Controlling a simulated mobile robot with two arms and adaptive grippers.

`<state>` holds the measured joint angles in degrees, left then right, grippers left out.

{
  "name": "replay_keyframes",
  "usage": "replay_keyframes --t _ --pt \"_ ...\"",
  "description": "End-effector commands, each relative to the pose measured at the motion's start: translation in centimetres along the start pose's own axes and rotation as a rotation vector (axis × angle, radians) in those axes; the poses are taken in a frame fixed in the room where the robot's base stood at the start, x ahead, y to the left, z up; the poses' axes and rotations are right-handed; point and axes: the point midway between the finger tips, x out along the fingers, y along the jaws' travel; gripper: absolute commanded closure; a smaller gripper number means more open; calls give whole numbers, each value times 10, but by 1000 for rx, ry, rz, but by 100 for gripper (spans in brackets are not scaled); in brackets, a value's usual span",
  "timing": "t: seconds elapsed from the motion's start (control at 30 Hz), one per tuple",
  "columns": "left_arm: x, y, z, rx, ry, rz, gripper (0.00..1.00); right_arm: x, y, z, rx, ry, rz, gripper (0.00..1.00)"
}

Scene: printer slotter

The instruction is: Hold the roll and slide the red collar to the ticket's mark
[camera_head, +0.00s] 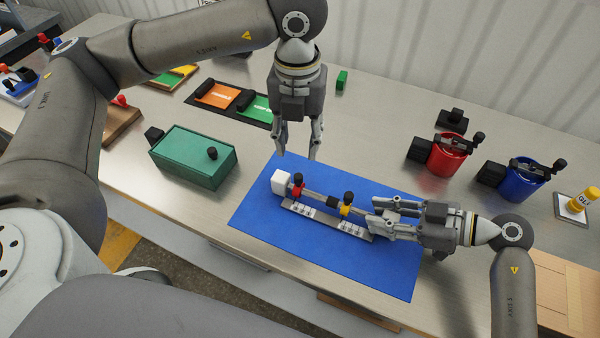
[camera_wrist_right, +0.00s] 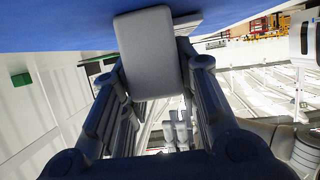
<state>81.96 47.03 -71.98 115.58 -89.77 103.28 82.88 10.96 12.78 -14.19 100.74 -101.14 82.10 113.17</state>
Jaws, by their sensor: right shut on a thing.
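The roll, a grey bar (camera_head: 316,194) with a white block at its left end, lies on the blue mat (camera_head: 390,274). The red collar (camera_head: 298,187), with a black knob, sits on it near the white block. A yellow collar (camera_head: 346,208) sits further right, beside a black piece. My right gripper (camera_head: 376,215) is shut on the roll's right end; in the right wrist view a grey end block (camera_wrist_right: 150,55) lies between the fingers. My left gripper (camera_head: 297,155) points down, open and empty, above and behind the red collar. I cannot make out the ticket.
Two pale marked scale strips (camera_head: 353,229) lie along the roll's front. A green box (camera_head: 193,157) stands left of the mat. Red (camera_head: 447,154) and blue (camera_head: 522,178) canisters stand at the right. Orange (camera_head: 218,94) and green panels lie behind. The mat's front is clear.

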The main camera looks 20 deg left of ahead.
Motion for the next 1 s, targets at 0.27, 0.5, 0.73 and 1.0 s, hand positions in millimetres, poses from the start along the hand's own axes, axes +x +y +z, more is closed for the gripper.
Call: replay_keyframes --t 0.27,0.5,0.73,1.0 --pt "54 1 -2 2 4 3 61 0 0 0 -1 0 1 100" --pt "94 0 -1 1 4 2 61 0 0 0 -1 0 1 100" --pt "109 0 -1 2 1 0 61 0 0 0 0 1 1 100" --pt "110 0 0 2 0 0 63 0 0 0 -1 1 1 100"
